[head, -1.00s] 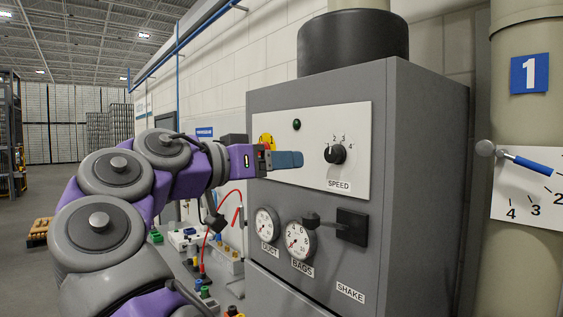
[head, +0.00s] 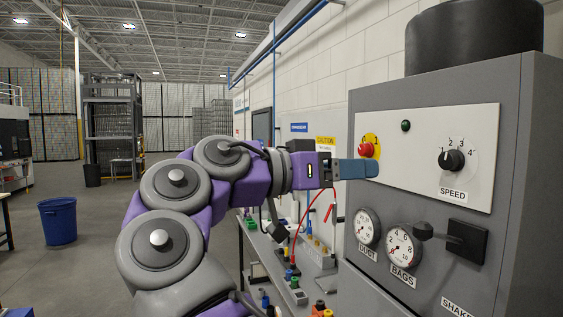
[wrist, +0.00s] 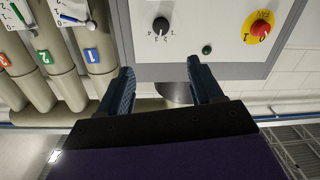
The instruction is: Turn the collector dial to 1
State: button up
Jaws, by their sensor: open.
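A grey machine cabinet (head: 535,150) has a white panel (head: 430,190). On its left is a red knob (head: 366,150) on a round yellow plate marked 0 and 1. To its right is a black SPEED dial (head: 452,160) with numbers 1 to 4; its setting is too small to read surely. In the wrist view the panel is upside down, with the dial (wrist: 161,24) above the fingers and the red knob (wrist: 261,28) at upper right. My gripper (wrist: 163,82) is open and empty, fingers apart. In the head view its fingertips (head: 372,168) appear just below the red knob; contact cannot be told.
A green lamp (head: 406,126) sits between knob and dial. DUST (head: 367,228) and BAGS (head: 403,247) gauges and a black SHAKE lever (head: 465,240) are below. A cluttered bench (head: 262,245) stands behind my arm. In the wrist view, numbered pipes (wrist: 85,48) are at left.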

jog(key=p+v, duration=0.9)
jog(key=v, duration=0.2)
jog(key=shift+d, duration=0.1)
jog(key=shift+w, duration=0.1)
dwell(0.4)
